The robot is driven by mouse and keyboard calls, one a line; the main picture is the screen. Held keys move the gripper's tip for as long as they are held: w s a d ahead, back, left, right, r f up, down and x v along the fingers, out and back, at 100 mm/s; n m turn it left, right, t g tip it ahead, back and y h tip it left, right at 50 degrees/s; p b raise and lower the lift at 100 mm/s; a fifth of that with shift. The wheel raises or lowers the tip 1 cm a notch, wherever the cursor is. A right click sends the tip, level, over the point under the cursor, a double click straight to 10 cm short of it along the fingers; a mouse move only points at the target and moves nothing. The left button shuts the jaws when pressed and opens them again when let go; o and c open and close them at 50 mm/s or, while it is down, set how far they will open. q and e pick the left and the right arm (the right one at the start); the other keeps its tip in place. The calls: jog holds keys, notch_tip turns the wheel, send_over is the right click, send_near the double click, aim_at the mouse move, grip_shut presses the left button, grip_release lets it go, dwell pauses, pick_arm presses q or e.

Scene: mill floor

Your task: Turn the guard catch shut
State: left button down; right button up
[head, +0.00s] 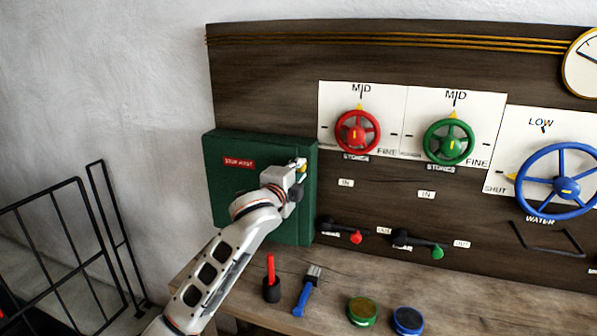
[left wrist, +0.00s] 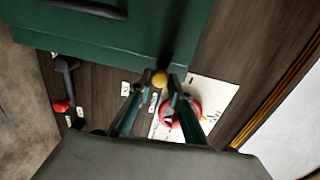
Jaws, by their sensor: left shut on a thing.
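The dark green guard box (head: 226,190) is on the left of the wooden panel and has a red "STOP FIRST" label (head: 239,162). The guard catch has a yellow knob (head: 303,169) near the box's right edge. In the left wrist view the yellow knob (left wrist: 159,79) sits at the end of a short dark lever (left wrist: 166,62) by the green box edge. My left gripper (head: 298,165) is at the catch, and its fingers (left wrist: 156,83) are closed on the knob. In the head view the gripper hides most of the catch. My right gripper is in neither view.
Red (head: 357,132), green (head: 448,141) and blue (head: 564,182) wheels are right of the box. Two levers with red (head: 355,238) and green (head: 437,253) knobs are below.

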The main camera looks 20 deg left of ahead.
pick_arm(q)
jog(key=shift+n, duration=0.6)
jog(key=c, duration=1.8)
grip_release()
jog(key=shift+c, duration=0.2)
jog(key=s, duration=1.2)
jog(key=shift+a+r, duration=0.2)
jog(key=shift+r, duration=0.2)
